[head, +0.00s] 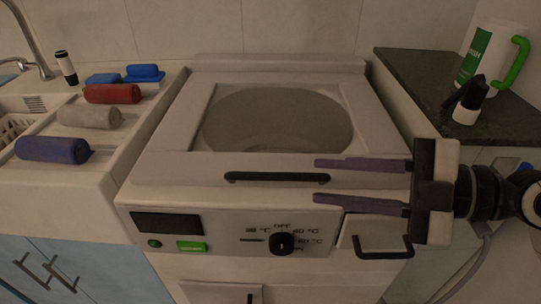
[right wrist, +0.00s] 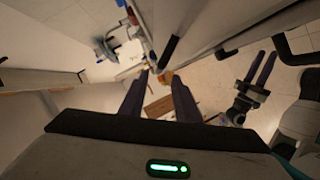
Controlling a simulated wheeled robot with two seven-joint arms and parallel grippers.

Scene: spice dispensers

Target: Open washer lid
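The white top-loading washer stands in the centre of the head view. Its lid (head: 200,100), with a large dark oval window (head: 278,120), lies shut. A black bar handle (head: 277,177) runs along the lid's front edge. My right gripper (head: 316,180) comes in from the right with its two purple fingers apart and pointing left. Its fingertips are near the handle's right end, with nothing seen between them. In the right wrist view its fingers (right wrist: 160,84) also show apart. My left gripper (right wrist: 265,66) shows there with its fingers apart and empty; the head view does not show it.
The washer's front panel has a black dial (head: 282,244) and a drawer with a black handle (head: 383,247). Rolled towels, including a red one (head: 112,94), lie on the left counter. A dark counter (head: 420,75) at right holds a white-green jug (head: 487,58).

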